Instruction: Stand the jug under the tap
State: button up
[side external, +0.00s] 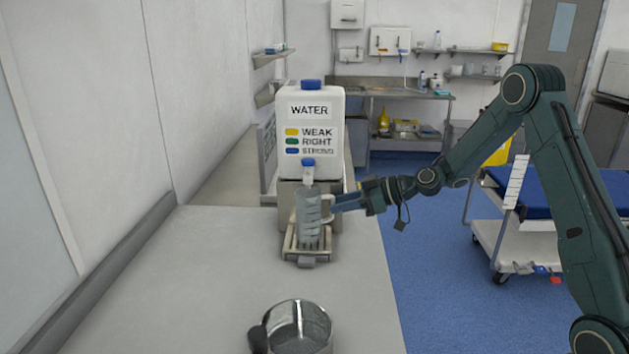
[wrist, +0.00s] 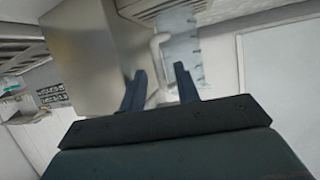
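The clear jug (side external: 309,218) is upright below the blue-capped tap (side external: 308,170) of the white water container (side external: 310,120). Its base appears to be on the slatted drip tray (side external: 307,262); exact contact is hard to tell. Its pale handle (side external: 327,208) faces right, towards my gripper (side external: 338,203). In the wrist view, the jug (wrist: 185,55) and its handle (wrist: 157,45) show just beyond my fingertips (wrist: 160,75). The two fingers are apart, with the lower handle showing in the gap between them. I see no finger closed on the handle.
A metal pot (side external: 300,325) with a dark handle stands at the front of the grey counter (side external: 220,270). The metal stand (side external: 285,205) is close behind the jug. The counter left of the tray is clear. A trolley (side external: 525,240) stands to the right.

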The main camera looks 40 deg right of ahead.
jog(key=v, duration=1.1)
jog(key=shift+d, duration=0.15)
jog(key=shift+s, duration=0.1)
jog(key=s+a+r+g+h, duration=0.3)
jog(key=s+a+r+g, duration=0.25)
jog(key=s+a, duration=0.55)
jog(key=s+r+m+h, duration=0.1)
jog(key=s+m+h, duration=0.1)
jog(key=s, duration=0.6)
jog(key=s+a+r+m+h, duration=0.1)
jog(key=s+m, duration=0.3)
jog(key=s, duration=0.4)
jog(key=shift+s+a+r+m+h, duration=0.2)
jog(key=shift+s+r+m+h, duration=0.15)
jog(key=shift+h, duration=0.35)
